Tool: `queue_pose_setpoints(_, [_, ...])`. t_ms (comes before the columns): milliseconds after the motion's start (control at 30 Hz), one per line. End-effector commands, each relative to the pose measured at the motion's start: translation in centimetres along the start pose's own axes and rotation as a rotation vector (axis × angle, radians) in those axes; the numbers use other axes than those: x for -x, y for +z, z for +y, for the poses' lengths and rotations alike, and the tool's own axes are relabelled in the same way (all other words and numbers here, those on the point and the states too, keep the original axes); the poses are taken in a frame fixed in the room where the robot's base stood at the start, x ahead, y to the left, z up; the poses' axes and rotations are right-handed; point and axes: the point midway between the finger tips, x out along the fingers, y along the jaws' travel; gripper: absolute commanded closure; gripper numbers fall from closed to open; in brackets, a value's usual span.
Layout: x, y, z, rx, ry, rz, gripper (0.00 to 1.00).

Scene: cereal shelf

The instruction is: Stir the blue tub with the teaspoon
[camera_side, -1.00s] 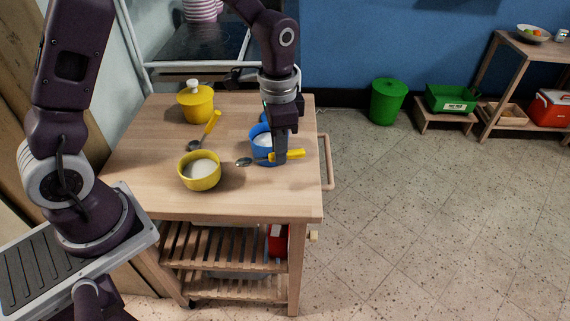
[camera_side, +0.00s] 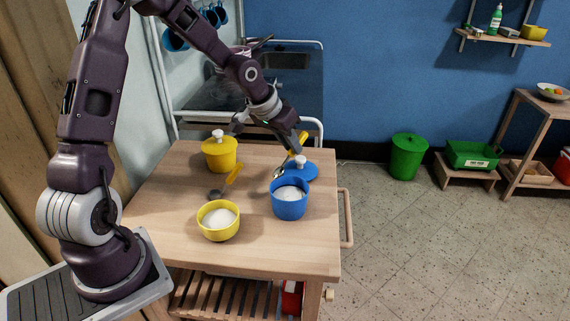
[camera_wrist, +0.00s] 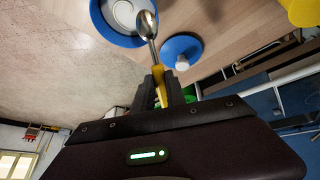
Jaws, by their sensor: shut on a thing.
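The blue tub (camera_side: 290,207) stands open and upright on the wooden table, with white contents inside. My gripper (camera_side: 293,148) is shut on the yellow handle of the teaspoon (camera_side: 278,172), behind and above the tub. The teaspoon is tilted, with its metal bowl pointing down towards the table. In the wrist view, my gripper (camera_wrist: 160,86) grips the handle and the spoon bowl (camera_wrist: 146,24) overlaps the rim of the blue tub (camera_wrist: 98,26). The side view shows the spoon bowl outside the tub's mouth. A blue lid (camera_side: 302,170) with a white knob lies just behind the tub.
An open yellow bowl (camera_side: 218,233) with white contents stands left of the blue tub. A lidded yellow pot (camera_side: 220,157) stands at the back left. The table's right part (camera_side: 325,225) is bare.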

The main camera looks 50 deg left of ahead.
Motion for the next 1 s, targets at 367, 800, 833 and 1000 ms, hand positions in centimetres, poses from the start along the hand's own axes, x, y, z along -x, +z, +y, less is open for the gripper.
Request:
queue_pose_setpoints(367, [0.5, -2.9, -0.2, -0.068, 0.132, 0.357, 1.0])
queue_pose_setpoints(800, [3.8, -2.5, 2.8, -0.183, 0.35, 0.627, 1.0])
queue_pose_setpoints(833, [3.8, -2.4, 2.9, -0.183, 0.352, 0.629, 1.0])
queue_pose_setpoints(1000, [2.8, -1.1, 2.8, -0.182, 0.352, 0.626, 1.0])
